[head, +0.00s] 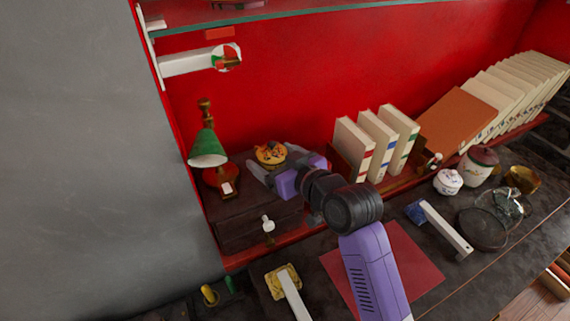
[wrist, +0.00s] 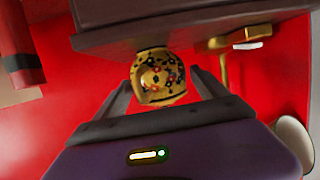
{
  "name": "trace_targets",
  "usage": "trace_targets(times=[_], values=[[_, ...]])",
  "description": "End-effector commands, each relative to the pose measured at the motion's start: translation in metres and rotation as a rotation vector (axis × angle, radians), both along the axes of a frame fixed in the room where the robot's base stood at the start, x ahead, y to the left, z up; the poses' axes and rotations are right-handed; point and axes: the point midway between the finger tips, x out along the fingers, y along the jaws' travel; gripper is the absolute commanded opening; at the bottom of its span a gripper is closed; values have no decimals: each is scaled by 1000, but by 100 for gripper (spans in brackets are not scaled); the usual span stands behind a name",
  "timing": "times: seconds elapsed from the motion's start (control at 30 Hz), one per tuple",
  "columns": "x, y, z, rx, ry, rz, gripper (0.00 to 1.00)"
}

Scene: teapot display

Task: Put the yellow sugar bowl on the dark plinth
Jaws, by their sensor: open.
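The yellow sugar bowl (head: 270,153), patterned with dark and red flowers, sits on top of the dark plinth (head: 232,206) at the left against the red wall. My gripper (head: 278,166) reaches over the plinth to the bowl. In the wrist view the bowl (wrist: 158,75) is between the tips of my gripper (wrist: 164,82), with a finger on each side. The fingers are open, and small gaps seem to show beside the bowl. The plinth (wrist: 200,20) fills the top of the wrist view. The gripper partly hides the bowl's lower side in the head view.
Upright books (head: 378,135) stand to the right. A red mat (head: 405,262) lies under my arm. White pots (head: 447,181) and a glass piece (head: 508,205) are at the right. A shelf (head: 270,17) hangs above.

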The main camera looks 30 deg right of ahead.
Motion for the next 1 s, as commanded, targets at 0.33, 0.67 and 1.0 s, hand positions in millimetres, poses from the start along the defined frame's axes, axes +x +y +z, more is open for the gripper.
trace_targets(times=[0.33, 0.67, 1.0], values=[[-61, -11, 16, -1, 0, -2, 83], [-105, -19, 31, 0, 1, -1, 83], [-112, -19, 34, 0, 1, 0, 83]])
